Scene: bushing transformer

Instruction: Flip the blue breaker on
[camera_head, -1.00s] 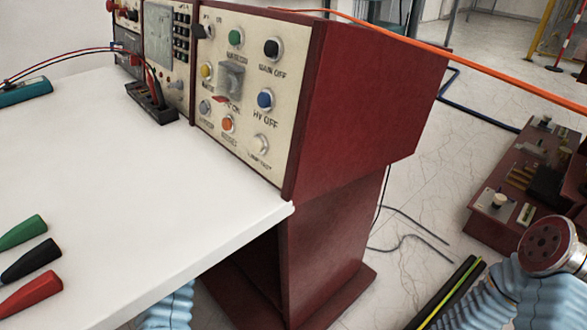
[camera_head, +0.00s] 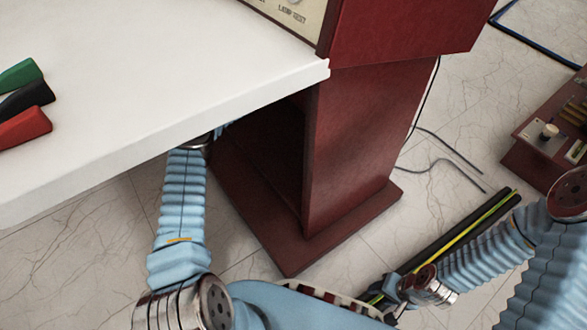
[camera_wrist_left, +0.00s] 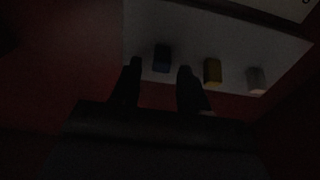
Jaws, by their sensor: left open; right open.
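In the dim left wrist view, a dark blue breaker (camera_wrist_left: 162,58) stands on a pale panel (camera_wrist_left: 185,35). My left gripper (camera_wrist_left: 159,69) is open, with its two dark fingers apart. In the picture the blue breaker lies between the fingertips and a little above them; I cannot tell if they touch it. In the head view my left arm reaches under the white table, and its gripper is hidden there. My right gripper (camera_head: 388,305) is low at the bottom right, small and partly hidden, with nothing seen in it.
Right of the blue breaker are a yellow breaker (camera_wrist_left: 212,71) and a whitish one (camera_wrist_left: 256,80). Green, black and red clips lie on the table. Black bars (camera_head: 455,235) and thin cables are on the floor at right.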

